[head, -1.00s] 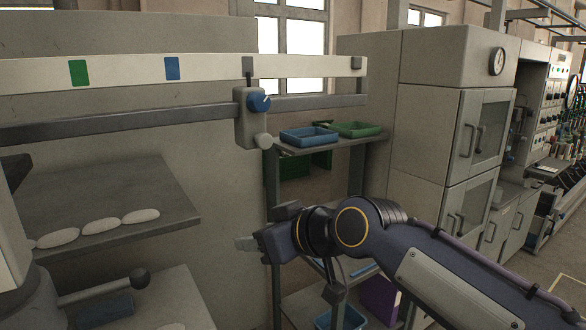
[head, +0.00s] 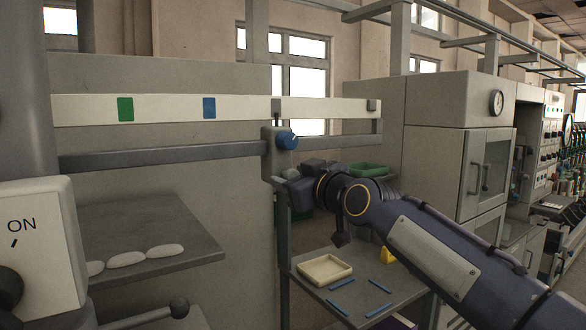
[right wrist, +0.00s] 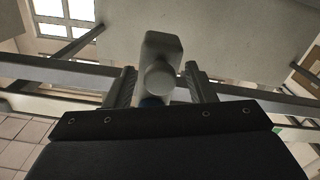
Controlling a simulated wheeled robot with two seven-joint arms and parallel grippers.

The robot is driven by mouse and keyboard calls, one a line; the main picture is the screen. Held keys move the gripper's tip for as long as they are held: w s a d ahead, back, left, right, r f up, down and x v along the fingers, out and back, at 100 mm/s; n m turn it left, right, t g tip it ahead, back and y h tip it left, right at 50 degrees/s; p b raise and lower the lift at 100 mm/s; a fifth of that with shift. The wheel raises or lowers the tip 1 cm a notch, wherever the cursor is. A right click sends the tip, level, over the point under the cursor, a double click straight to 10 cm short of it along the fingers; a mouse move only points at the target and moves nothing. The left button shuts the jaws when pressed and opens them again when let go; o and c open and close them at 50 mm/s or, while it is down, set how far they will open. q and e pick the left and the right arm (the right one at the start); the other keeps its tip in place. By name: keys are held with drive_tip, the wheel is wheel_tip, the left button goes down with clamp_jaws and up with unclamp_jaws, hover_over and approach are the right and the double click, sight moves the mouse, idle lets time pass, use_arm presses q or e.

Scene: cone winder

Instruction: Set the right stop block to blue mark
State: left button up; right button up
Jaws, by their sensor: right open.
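The right stop block (head: 272,155) is a grey slider with a blue knob (head: 288,140) on the grey rail, and its pointer stands on the white scale strip (head: 335,106). The blue mark (head: 209,107) is on the strip, left of the pointer. My right gripper (head: 296,190) is just below the block and partly hidden by its own wrist. In the right wrist view, the open fingers (right wrist: 160,78) stand either side of the grey block (right wrist: 162,48) and its rounded grey end; contact is not clear. My left gripper is not in view.
A green mark (head: 125,109) lies farther left on the strip. A grey shelf (head: 185,243) with white oval pieces is below the rail. A table with a cream tray (head: 325,269) and blue sticks is below my right arm. The rail left of the block looks clear.

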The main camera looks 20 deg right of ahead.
drive_tip(key=shift+w, duration=0.2)
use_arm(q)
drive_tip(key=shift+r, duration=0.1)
use_arm(e)
drive_tip(key=shift+c, duration=0.3)
clamp_jaws()
